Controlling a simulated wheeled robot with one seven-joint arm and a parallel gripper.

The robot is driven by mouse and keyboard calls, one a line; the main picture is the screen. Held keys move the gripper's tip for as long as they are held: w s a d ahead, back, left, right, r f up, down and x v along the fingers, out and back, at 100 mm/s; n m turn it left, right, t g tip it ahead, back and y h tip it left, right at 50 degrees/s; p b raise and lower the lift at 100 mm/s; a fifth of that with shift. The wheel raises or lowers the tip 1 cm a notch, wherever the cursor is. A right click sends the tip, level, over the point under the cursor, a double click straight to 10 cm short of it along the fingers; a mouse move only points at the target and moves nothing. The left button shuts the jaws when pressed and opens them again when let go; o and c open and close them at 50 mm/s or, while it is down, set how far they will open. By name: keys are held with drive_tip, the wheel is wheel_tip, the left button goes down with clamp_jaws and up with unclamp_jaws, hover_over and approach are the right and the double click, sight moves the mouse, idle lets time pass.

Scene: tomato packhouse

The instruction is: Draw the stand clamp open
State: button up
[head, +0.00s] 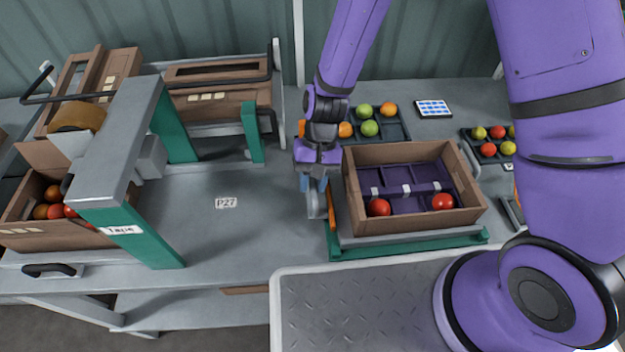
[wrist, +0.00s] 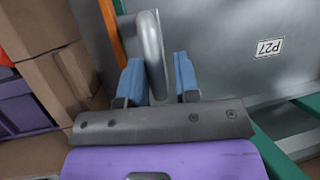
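The stand (head: 400,243) is a green and grey frame with an open cardboard box (head: 415,222) on it. At its left side is the stand clamp, with a grey curved handle (head: 314,207) beside an orange strip (head: 332,208). The handle (wrist: 150,35) and the orange strip (wrist: 109,25) also show in the wrist view. My gripper (head: 317,188) points down at the handle. In the wrist view, the blue fingers of my gripper (wrist: 158,65) stand on either side of the handle, with a gap at the right finger. The lower handle is partly hidden.
The box holds purple dividers and two red tomatoes. Trays of tomatoes (head: 378,126) stand behind it and at the right (head: 487,147). A green-legged tape arch (head: 125,190) stands at the left. The bench around the P27 label (head: 226,203) is clear.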

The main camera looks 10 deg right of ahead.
drive_tip(key=shift+w+r, duration=0.1)
drive_tip(key=v, duration=1)
drive_tip(key=shift+r, duration=0.3)
drive_tip(key=s+d+r+t, duration=0.1)
drive_tip(key=d+r+t, duration=0.2)
drive_tip(key=d+r, duration=0.45)
drive_tip(key=s+d+r+t, duration=0.15)
drive_tip(key=d+r, duration=0.35)
drive_tip(key=r, duration=0.6)
drive_tip(key=s+d+r+t+h, duration=0.2)
drive_tip(key=s+d+r+t, duration=0.3)
drive_tip(key=s+d+r, duration=0.5)
drive_tip(key=shift+s+d+r, duration=0.3)
drive_tip(key=shift+s+d, duration=0.6)
drive_tip(key=shift+s, duration=0.3)
